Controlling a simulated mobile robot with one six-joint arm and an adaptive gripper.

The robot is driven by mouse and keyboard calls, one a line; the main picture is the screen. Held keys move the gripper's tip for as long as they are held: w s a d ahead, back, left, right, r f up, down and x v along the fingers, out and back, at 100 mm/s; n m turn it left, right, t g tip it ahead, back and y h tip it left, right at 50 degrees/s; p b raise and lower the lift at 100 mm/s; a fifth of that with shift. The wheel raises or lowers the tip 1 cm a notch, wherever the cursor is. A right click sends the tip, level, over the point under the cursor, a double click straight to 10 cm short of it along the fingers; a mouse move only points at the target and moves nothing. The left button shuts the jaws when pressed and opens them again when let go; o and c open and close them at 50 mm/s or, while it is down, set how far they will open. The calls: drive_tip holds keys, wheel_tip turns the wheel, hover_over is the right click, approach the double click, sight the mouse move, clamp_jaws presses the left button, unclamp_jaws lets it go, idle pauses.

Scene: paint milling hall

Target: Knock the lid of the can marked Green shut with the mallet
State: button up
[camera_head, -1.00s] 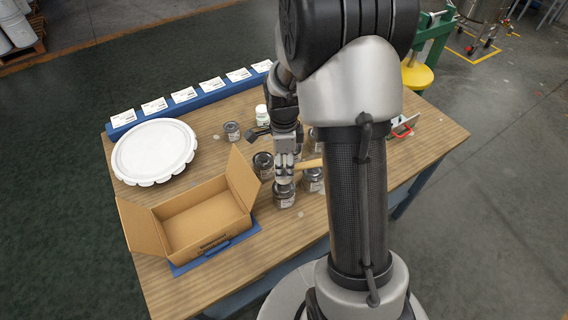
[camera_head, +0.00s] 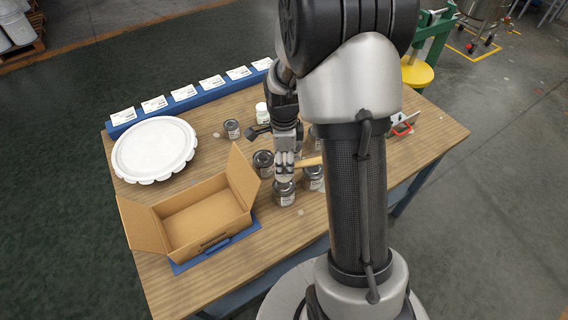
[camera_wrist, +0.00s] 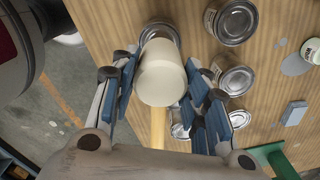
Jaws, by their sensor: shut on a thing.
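My gripper (camera_head: 284,168) is shut on the mallet. The mallet's pale head (camera_wrist: 162,72) fills the middle of the wrist view, and its wooden handle (camera_wrist: 158,128) runs down between the fingers. In the head view the handle (camera_head: 308,162) sticks out to the right. The front metal can (camera_head: 285,196) stands upright just below the mallet head. In the wrist view this can (camera_wrist: 158,30) is partly hidden behind the head. Other cans stand nearby: one at the left (camera_head: 263,163), one at the right (camera_head: 313,178), one farther back (camera_head: 232,130). I cannot read which is marked Green.
An open cardboard box (camera_head: 195,213) on a blue mat stands left of the cans. A blue rail (camera_head: 196,100) with white cards lines the back edge. A white jar (camera_head: 262,113) stands behind the cans.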

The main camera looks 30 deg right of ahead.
drive_tip(key=shift+r, duration=0.1)
wheel_tip(320, 180, down, 6)
drive_tip(key=b, duration=0.4)
drive_tip(key=shift+r, duration=0.25)
wheel_tip(320, 180, up, 7)
drive_tip(key=p, duration=0.5)
drive_tip(key=shift+f, duration=0.2)
